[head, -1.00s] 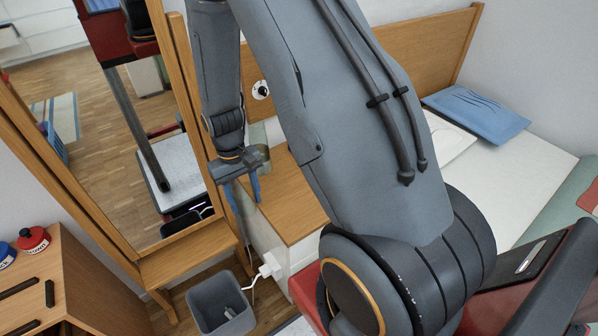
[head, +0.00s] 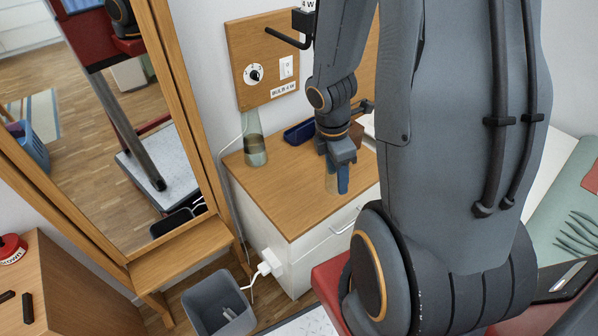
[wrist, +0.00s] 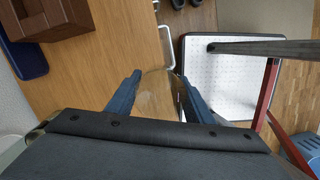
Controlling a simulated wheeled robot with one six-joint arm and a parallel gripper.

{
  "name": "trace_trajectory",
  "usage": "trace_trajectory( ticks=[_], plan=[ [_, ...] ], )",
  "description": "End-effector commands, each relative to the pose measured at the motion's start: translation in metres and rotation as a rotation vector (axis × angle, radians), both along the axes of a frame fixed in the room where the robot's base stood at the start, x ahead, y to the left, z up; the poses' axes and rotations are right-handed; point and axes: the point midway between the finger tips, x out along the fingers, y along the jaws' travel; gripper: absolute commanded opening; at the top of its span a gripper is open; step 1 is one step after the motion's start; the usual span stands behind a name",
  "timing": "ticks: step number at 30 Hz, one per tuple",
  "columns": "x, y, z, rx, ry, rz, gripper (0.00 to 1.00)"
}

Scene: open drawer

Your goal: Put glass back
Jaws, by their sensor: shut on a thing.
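My gripper (head: 338,185) points down over the front part of the wooden-topped bedside cabinet (head: 275,200). Its blue fingers are shut on a clear drinking glass (wrist: 157,97), which shows faintly between them in the wrist view. In the head view the glass (head: 331,178) is mostly hidden by the fingers. I cannot tell whether its base touches the cabinet top. A clear greenish carafe (head: 255,150) stands upright at the cabinet's back left, apart from my gripper.
A dark blue tray (head: 299,133) and a brown box (wrist: 60,17) are at the back of the cabinet top. A wall panel (head: 262,50) with a dial and switch is behind. A mirror (head: 110,120) and a grey bin (head: 218,303) are to the left. The cabinet's front left top is clear.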

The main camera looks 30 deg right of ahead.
Motion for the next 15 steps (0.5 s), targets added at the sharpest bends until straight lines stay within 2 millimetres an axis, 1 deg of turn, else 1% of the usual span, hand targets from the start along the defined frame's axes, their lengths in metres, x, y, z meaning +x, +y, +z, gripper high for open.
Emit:
trace_trajectory(
  ticks=[1,3,6,9,11,14,15],
  plan=[
    [-0.008,-0.006,0.000,0.000,-0.003,0.079,0.21],
    [-0.016,-0.011,0.001,0.000,-0.002,0.183,0.21],
    [-0.024,-0.015,0.002,0.000,0.000,0.285,0.21],
    [-0.027,-0.017,0.003,0.000,-0.002,0.337,0.21],
    [-0.024,-0.017,0.003,-0.002,-0.002,0.354,0.21],
    [-0.009,-0.014,0.002,-0.003,-0.002,0.363,0.21],
    [0.001,-0.012,0.002,-0.002,-0.003,0.364,0.21]
  ],
)
